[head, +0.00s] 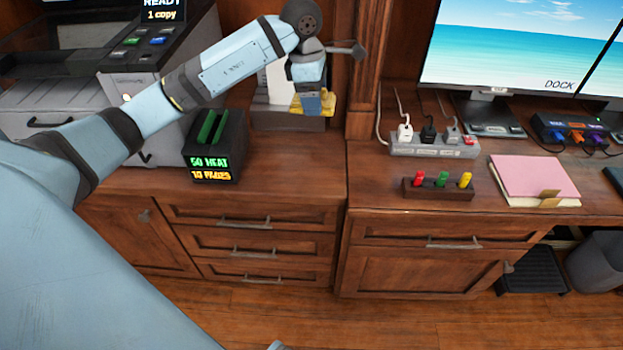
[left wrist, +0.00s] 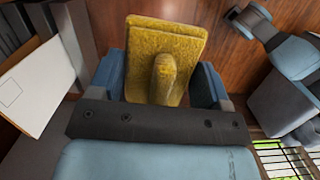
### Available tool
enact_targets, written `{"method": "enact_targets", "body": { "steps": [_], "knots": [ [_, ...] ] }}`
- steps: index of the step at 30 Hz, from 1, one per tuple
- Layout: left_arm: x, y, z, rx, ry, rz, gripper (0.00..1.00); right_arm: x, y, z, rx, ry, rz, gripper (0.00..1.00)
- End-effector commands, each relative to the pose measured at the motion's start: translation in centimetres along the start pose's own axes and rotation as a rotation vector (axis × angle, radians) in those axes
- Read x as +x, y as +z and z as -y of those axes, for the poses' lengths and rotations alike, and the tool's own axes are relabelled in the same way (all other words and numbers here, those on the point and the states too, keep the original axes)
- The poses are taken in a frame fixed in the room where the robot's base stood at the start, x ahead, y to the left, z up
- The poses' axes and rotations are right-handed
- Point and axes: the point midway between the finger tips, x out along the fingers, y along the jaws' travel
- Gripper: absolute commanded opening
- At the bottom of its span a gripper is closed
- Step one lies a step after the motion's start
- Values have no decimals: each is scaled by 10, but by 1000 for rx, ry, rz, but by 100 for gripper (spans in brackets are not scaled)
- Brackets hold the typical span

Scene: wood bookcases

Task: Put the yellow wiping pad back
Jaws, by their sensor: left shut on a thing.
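The yellow wiping pad (head: 327,103) is held in my left gripper (head: 312,102), above the back of the left cabinet top in the head view. In the left wrist view the yellow wiping pad (left wrist: 165,45) fills the space between the two blue fingers, with its ridge-like handle facing the camera. My left gripper (left wrist: 160,85) is shut on it. The arm and hand hide part of the pad in the head view, and I cannot tell whether it touches anything behind it.
A grey holder with white paper (head: 272,113) stands just left of the pad. A black box with green slots (head: 215,150) stands in front, and a printer (head: 70,105) at left. A wood post (head: 367,70) rises on the right.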

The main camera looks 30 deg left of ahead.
Motion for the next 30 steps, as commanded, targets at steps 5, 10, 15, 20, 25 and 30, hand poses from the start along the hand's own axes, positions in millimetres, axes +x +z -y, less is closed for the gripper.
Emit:
{"method": "enact_targets", "body": {
  "steps": [5,10,15,20,25,30],
  "knots": [
    [15,-8,-5,-94,12,-1,44,2,0,0,1,0,-9,97],
    [56,-15,-4,-98,9,-3,44,3,4,0,-2,0,-7,97],
    [102,-22,-4,-96,9,-2,44,5,8,0,-5,0,-7,97],
    [137,-28,-5,-95,11,-2,44,6,8,1,-4,-1,-12,97],
    [155,-30,-5,-93,14,-1,44,5,5,1,-2,-4,-19,97],
    [168,-33,-5,-93,12,-1,44,4,3,1,-2,-5,-25,97]
  ]
}}
